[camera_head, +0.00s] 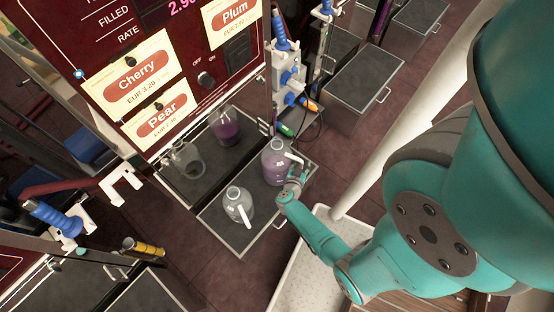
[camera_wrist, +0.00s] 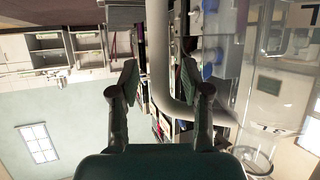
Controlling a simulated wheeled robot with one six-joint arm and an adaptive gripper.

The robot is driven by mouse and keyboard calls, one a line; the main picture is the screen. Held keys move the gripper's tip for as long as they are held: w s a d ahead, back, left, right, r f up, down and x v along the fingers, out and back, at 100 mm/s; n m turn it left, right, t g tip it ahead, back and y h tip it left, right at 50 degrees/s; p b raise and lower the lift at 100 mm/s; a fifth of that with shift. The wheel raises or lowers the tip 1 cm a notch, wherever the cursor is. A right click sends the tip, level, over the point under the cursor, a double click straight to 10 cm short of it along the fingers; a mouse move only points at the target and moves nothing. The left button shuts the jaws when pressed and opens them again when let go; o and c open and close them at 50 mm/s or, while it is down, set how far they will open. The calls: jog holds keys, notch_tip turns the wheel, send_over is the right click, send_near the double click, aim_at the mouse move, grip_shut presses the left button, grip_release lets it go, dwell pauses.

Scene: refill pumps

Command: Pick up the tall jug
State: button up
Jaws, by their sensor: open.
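The tall jug (camera_head: 274,165), clear with purple liquid inside, stands upright on a dark tray (camera_head: 260,235) below the pump panel. Its pale handle (camera_head: 294,158) faces right. My gripper (camera_head: 293,180) is at the jug's right side, close to the handle. In the wrist view my gripper (camera_wrist: 160,75) is open. The handle (camera_wrist: 159,50) runs between its two fingers as a thick grey bar. The jug's clear body (camera_wrist: 275,100) fills the right of that view. I cannot tell whether a finger touches the handle.
A shorter clear jug (camera_head: 237,205) with a white handle stands on the same tray, left of the tall jug. The pump panel (camera_head: 200,60) rises behind, with jug reflections below it. A blue-topped nozzle (camera_head: 282,38) hangs nearby. A pale bin (camera_head: 290,275) stands below my arm.

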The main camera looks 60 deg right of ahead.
grip_shut()
jog(key=shift+w+r, duration=0.1)
jog(key=shift+r, duration=0.05)
